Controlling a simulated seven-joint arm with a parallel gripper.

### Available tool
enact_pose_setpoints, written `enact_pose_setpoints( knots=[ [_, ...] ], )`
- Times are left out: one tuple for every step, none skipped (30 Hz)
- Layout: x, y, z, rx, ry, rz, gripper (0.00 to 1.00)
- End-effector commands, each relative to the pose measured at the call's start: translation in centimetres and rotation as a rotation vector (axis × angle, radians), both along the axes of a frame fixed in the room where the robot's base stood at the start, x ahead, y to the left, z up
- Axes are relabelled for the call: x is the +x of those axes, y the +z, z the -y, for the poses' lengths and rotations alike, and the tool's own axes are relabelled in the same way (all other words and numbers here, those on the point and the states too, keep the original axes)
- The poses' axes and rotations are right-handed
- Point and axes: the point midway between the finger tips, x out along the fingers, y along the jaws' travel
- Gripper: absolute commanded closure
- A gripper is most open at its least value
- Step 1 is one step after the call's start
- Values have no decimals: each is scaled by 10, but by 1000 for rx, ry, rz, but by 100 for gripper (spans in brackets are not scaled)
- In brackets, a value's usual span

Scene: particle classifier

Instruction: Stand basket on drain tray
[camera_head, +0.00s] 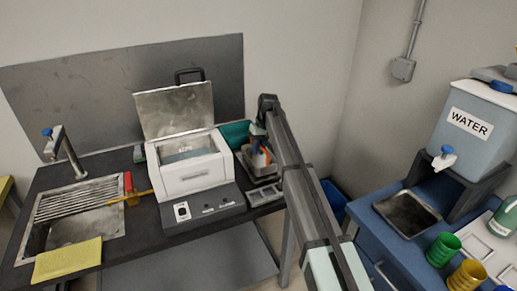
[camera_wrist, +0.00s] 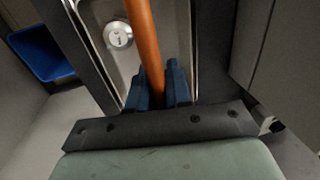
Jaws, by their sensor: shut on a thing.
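My gripper (camera_wrist: 160,88) has blue fingers, shut on an orange bar (camera_wrist: 143,35) that looks like the basket's handle. In the head view my gripper (camera_head: 259,143) is low at the table's right end, just right of the white machine. Orange also shows below the fingers there, but the arm hides much of it, and I cannot make out the basket's body. A shallow metal tray (camera_head: 248,165), which looks like the drain tray, lies under my gripper. In the wrist view a round silver disc (camera_wrist: 117,36) shows in its floor. I cannot tell whether the basket touches the tray.
The white machine (camera_head: 194,173) stands close on the left with its lid (camera_head: 175,110) raised. A teal bin (camera_head: 234,133) is behind the tray, and a small grey tray (camera_head: 264,196) is in front. A blue bin (camera_head: 334,199) stands on the floor at the right. A sink (camera_head: 75,215) is far left.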

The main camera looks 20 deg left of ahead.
Motion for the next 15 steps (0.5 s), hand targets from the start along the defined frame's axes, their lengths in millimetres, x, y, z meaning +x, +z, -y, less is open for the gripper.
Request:
enact_pose_setpoints(
  knots=[
    [0,0,0,0,0,0,100],
    [0,-1,0,0,0,0,100],
    [0,-1,0,0,0,0,100],
    [0,-1,0,0,0,0,100],
    [0,-2,0,0,0,0,100],
    [0,-2,0,0,0,0,100],
    [0,-2,0,0,0,0,100],
    [0,-3,0,0,0,0,100],
    [0,-3,0,0,0,0,100],
    [0,-3,0,0,0,0,100],
    [0,-4,0,0,0,0,100],
    [0,-4,0,0,0,0,100],
    [0,-4,0,0,0,0,100],
    [0,-5,0,0,0,0,100],
    [0,-5,0,0,0,0,100]
  ],
)
